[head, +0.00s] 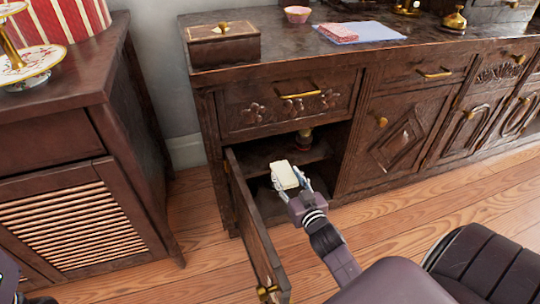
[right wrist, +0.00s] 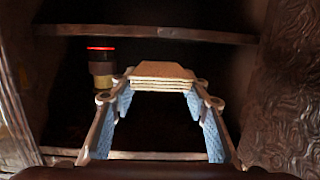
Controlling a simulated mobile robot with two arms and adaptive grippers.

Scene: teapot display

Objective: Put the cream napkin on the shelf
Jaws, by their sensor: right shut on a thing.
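The cream napkin (head: 284,174) is a small folded block, held between the fingers of my right gripper (head: 290,186) in the head view. My right gripper is shut on it, in front of the open cabinet. The napkin shows as stacked layers between the blue finger pads in the right wrist view (right wrist: 161,76). The shelf (head: 258,161) is a dark board inside the cabinet, behind the napkin in the head view. I cannot tell the napkin's exact gap to the shelf.
A small jar (head: 305,138) stands inside the cabinet, right of the napkin; it also shows in the right wrist view (right wrist: 101,67). The open door (head: 252,220) bounds the left side. A wooden box (head: 222,46) and blue cloth (head: 375,36) rest on the cabinet top.

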